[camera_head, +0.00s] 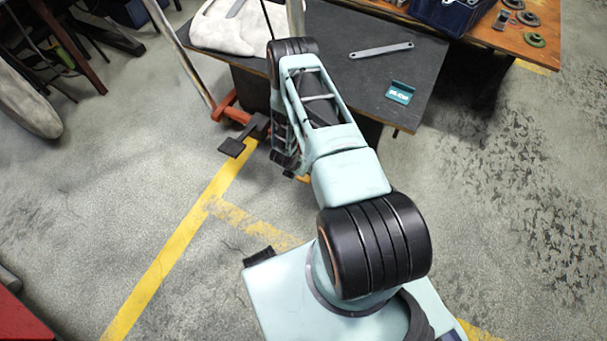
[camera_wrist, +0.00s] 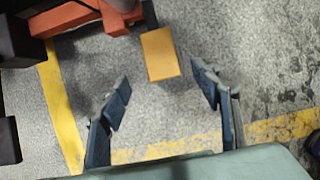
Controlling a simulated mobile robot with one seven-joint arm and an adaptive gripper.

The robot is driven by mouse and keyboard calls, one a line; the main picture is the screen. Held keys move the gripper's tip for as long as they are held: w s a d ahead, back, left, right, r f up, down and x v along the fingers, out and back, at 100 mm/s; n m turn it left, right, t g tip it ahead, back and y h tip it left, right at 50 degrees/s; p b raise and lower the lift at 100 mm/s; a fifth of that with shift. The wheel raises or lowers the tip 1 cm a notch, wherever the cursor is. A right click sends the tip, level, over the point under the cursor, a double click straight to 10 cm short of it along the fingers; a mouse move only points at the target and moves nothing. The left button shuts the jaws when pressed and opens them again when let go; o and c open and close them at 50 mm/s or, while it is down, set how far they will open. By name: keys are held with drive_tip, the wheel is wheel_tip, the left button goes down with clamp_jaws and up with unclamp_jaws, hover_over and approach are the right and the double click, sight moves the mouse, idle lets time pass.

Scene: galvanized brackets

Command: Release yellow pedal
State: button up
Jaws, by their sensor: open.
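The yellow pedal (camera_wrist: 160,53) shows in the wrist view as a flat orange-yellow plate on a short dark arm. The dark arm joins an orange-red frame (camera_wrist: 70,16) close to the floor. My gripper (camera_wrist: 160,76) is open, with one dark blue finger to each side of the pedal's near end. Clear gaps show between both fingers and the pedal, and nothing is held. The height between the fingers and the pedal is hard to judge. In the head view my arm hides most of the pedal and gripper.
A black pedal (camera_head: 232,147) sticks out from the orange-red frame at left. A dark table (camera_head: 350,80) carries a grey bracket (camera_head: 381,50), a teal block (camera_head: 400,92) and a pale cloth-like piece (camera_head: 235,25). Floor with yellow lines (camera_head: 170,245) is open at front left.

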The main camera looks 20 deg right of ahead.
drive_tip(key=b+x, duration=0.3)
drive_tip(key=x, duration=0.6)
drive_tip(key=shift+f, duration=0.3)
drive_tip(key=shift+w+d+b, duration=0.1)
drive_tip(key=shift+b, duration=0.2)
clamp_jaws()
drive_tip(key=shift+d+r+g+y+b, duration=0.15)
drive_tip(key=shift+r+g+y+b, duration=0.15)
drive_tip(key=shift+b, duration=0.3)
drive_tip(key=shift+w+r, duration=0.1)
drive_tip(key=shift+r, duration=0.3)
unclamp_jaws()
drive_tip(key=shift+y, duration=0.3)
